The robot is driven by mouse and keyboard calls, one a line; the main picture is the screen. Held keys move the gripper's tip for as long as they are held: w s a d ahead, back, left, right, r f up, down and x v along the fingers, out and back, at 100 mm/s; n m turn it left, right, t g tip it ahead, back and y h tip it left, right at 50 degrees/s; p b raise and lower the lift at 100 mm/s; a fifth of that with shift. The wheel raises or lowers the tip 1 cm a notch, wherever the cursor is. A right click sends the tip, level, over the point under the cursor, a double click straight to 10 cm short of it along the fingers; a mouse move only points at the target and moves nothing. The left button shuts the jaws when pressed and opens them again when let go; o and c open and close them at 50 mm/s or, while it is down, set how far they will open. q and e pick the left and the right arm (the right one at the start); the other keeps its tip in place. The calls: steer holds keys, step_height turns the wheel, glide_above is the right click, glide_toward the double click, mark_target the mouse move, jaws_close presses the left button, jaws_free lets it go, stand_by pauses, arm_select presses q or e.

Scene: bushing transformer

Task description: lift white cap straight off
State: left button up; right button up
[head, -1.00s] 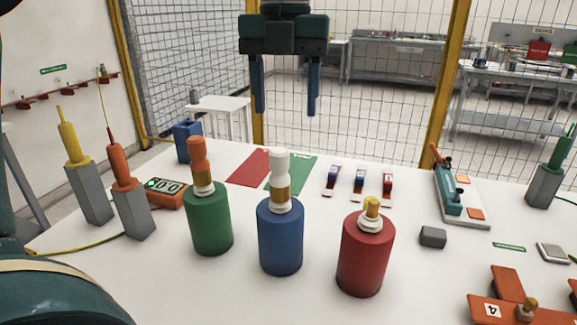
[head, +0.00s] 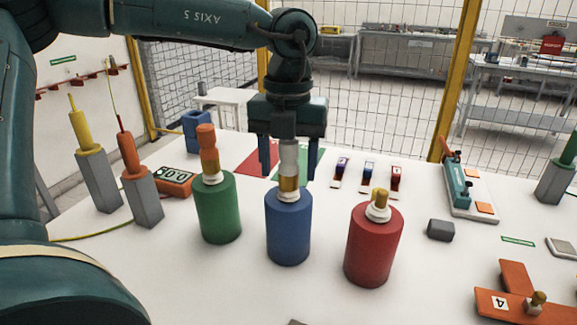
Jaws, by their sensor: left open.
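The white cap (head: 289,157) stands upright on a brass-coloured stem (head: 289,184) on top of the blue cylinder (head: 288,228). My left gripper (head: 291,172) points straight down, open, with one blue finger at the left and one at the right of the cap in the head view. Gaps show between the fingers and the cap. I cannot tell from this one view whether the cap is exactly between the fingers in depth. My right gripper is not in view.
A green cylinder with an orange cap (head: 207,140) stands to the left. A red cylinder (head: 373,245) with a bare brass stem stands to the right. Red and green mats (head: 262,158) lie behind. White table (head: 440,285) is clear at front right of the red cylinder.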

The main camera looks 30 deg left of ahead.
arm_select(q)
steer(key=shift+c, duration=0.5)
steer(key=c, duration=1)
steer(key=shift+o, duration=0.2)
steer(key=shift+r, duration=0.1)
step_height(320, 180, up, 11)
steer(key=shift+r+p, duration=0.1)
steer(key=shift+p, duration=0.6)
steer(key=shift+r+p, duration=1.2)
steer(key=shift+r, duration=0.1)
steer(key=shift+r+p, duration=1.4)
steer(key=shift+r, duration=0.1)
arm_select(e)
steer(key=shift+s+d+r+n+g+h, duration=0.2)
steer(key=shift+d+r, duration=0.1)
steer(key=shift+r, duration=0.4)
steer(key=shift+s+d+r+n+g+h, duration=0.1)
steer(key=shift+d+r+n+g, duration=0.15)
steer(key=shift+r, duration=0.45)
